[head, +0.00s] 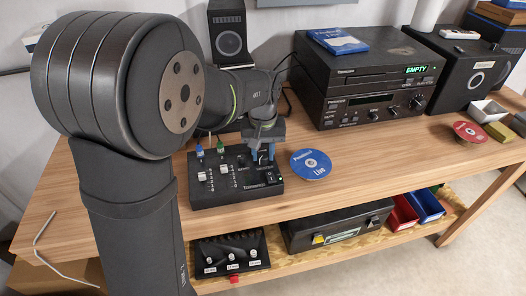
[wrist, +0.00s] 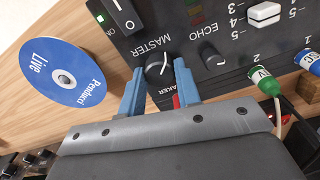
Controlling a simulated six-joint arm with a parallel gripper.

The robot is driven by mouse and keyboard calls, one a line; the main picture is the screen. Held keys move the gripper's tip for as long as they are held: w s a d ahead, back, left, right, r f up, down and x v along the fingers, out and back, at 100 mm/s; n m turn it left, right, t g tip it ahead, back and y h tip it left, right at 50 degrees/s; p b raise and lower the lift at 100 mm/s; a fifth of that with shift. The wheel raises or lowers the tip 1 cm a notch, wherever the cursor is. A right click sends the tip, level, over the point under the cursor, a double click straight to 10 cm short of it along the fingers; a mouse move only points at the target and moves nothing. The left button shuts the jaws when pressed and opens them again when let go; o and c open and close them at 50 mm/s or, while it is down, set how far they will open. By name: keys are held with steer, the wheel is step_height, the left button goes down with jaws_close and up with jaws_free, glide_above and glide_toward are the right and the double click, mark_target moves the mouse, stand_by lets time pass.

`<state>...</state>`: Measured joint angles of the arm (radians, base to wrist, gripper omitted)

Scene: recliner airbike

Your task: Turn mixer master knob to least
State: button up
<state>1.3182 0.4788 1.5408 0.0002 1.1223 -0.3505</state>
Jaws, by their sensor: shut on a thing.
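The black mixer (head: 226,199) sits on the wooden bench in the head view, and its panel (wrist: 220,50) fills the upper right of the wrist view. The dark round master knob (wrist: 157,70) is beside the printed word MASTER. My gripper (head: 263,153) is over the right part of the mixer. In the wrist view its two blue fingers (wrist: 159,78) stand on either side of the master knob and are closed on it. A pale mark shows on the knob. The knob's lower part is partly hidden, and its exact setting is hard to read.
A rocker switch (wrist: 122,14) is above left. A blue disc (head: 311,164) lies right of the mixer. Green and blue plugs stand at the mixer's back edge.

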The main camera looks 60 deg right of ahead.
mark_target(263, 155)
stand_by(0.3)
steer(key=o, duration=1)
step_height(263, 155, up, 18)
steer(key=shift+f, duration=0.25)
steer(key=shift+f, duration=0.15)
step_height(263, 155, down, 17)
steer(key=shift+f, duration=0.1)
stand_by(0.4)
